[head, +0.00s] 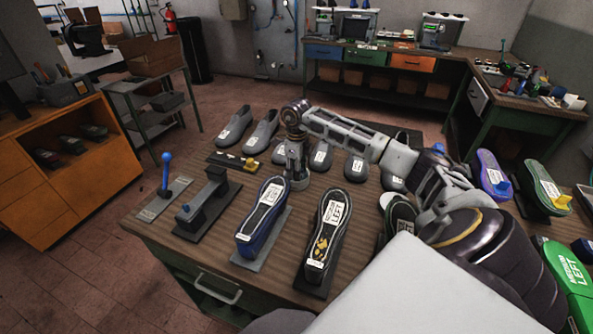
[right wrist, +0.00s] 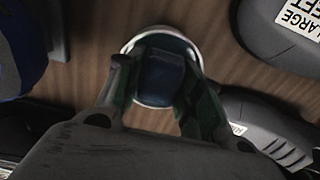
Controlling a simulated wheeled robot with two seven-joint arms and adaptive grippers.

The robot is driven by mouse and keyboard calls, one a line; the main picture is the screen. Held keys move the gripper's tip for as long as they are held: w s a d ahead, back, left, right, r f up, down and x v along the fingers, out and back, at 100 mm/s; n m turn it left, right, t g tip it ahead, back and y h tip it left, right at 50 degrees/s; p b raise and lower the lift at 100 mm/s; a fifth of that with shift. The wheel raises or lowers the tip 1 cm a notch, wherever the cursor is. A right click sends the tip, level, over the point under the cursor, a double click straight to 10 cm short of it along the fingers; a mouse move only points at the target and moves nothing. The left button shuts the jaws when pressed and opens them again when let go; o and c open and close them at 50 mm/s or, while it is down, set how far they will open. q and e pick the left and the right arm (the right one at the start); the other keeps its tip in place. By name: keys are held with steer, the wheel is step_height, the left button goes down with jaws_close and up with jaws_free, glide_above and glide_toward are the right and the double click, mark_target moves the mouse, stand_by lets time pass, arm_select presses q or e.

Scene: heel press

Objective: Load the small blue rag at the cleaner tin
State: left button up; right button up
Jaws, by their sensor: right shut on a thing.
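My right gripper (head: 297,168) points down over the wooden bench among the shoes. In the right wrist view its two fingers (right wrist: 155,75) are shut on the small dark blue rag (right wrist: 163,72). The rag is at the mouth of the round cleaner tin, whose pale rim (right wrist: 133,47) shows around it. I cannot tell how deep the rag sits or whether it touches the tin's contents. In the head view the gripper largely hides the rag and tin. My left gripper is not in view.
A blue-edged shoe (head: 263,215) and a black shoe (head: 330,228) lie sole-up in front of the gripper. Grey shoes (head: 262,135) stand behind it. A blue-handled lever (head: 166,172) and a dark stand (head: 208,203) are to the left.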

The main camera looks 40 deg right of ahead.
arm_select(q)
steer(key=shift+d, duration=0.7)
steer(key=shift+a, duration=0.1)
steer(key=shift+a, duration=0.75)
arm_select(e)
steer(key=shift+f, duration=0.1)
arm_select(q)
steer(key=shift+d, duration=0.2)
